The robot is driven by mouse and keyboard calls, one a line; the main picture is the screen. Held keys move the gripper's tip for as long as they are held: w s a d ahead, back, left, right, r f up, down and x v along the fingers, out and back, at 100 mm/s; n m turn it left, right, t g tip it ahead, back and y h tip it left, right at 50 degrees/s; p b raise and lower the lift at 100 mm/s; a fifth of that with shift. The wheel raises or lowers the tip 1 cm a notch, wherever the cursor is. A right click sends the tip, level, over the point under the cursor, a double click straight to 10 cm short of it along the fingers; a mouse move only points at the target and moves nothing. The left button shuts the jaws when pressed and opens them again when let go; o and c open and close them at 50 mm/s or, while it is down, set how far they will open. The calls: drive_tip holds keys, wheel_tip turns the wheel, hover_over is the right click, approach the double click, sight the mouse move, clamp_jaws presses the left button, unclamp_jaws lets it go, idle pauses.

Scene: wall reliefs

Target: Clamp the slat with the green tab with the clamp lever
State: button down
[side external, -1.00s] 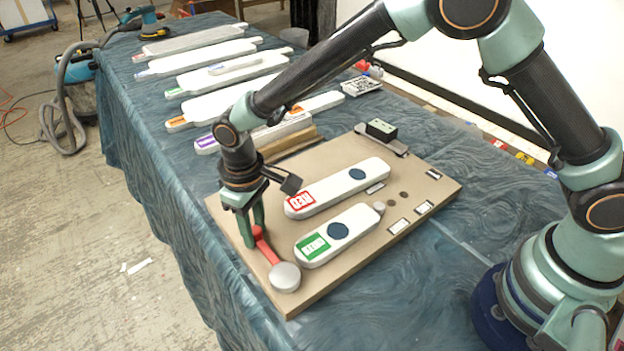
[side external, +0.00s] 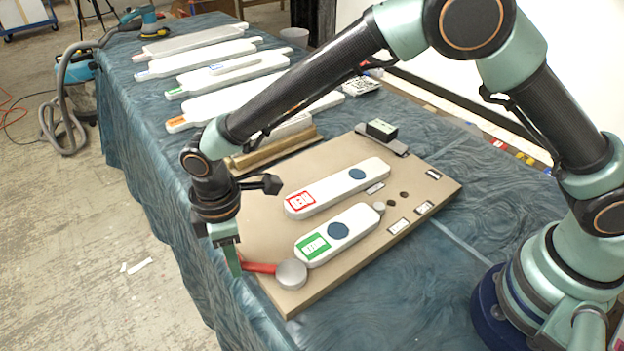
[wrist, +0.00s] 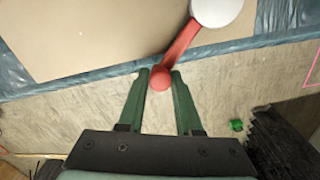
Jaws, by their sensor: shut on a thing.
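The slat with the green tab (side external: 360,222) lies on the tan board (side external: 330,290), with a dark blue dot on top. The clamp lever (side external: 262,268) is a red arm on a grey round disc (side external: 291,275) at the slat's near-left end. The disc appears very close to that end; I cannot tell if they touch. My gripper (side external: 236,270) is shut on the lever's red knob at the board's left edge. In the wrist view, the knob (wrist: 161,79) sits between the green fingertips of my gripper (wrist: 160,75); the slat is not visible there.
A slat with a red tab (side external: 345,186) lies parallel behind the green-tabbed one. A black block (side external: 381,129) stands at the board's back corner. A wooden strip (side external: 272,152) lies behind the board, and several long slats (side external: 205,54) lie farther back on the blue cloth.

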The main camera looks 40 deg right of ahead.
drive_tip(key=s+a+n, duration=0.1)
drive_tip(key=n, duration=0.1)
drive_tip(key=s+a+n, duration=0.1)
drive_tip(key=s+n, duration=0.1)
drive_tip(key=shift+r+n, duration=0.1)
drive_tip(key=shift+n, duration=0.2)
drive_tip(key=s+n, duration=0.1)
drive_tip(key=n, duration=0.1)
drive_tip(key=shift+s+a+n, duration=0.15)
drive_tip(key=shift+s+n, duration=0.15)
drive_tip(key=shift+s, duration=0.05)
drive_tip(key=shift+s+n, duration=1)
drive_tip(key=shift+n, duration=0.4)
drive_tip(key=c, duration=0.6)
unclamp_jaws()
wheel_tip(320, 180, up, 12)
drive_tip(key=shift+s+d, duration=0.2)
drive_tip(key=shift+d, duration=0.05)
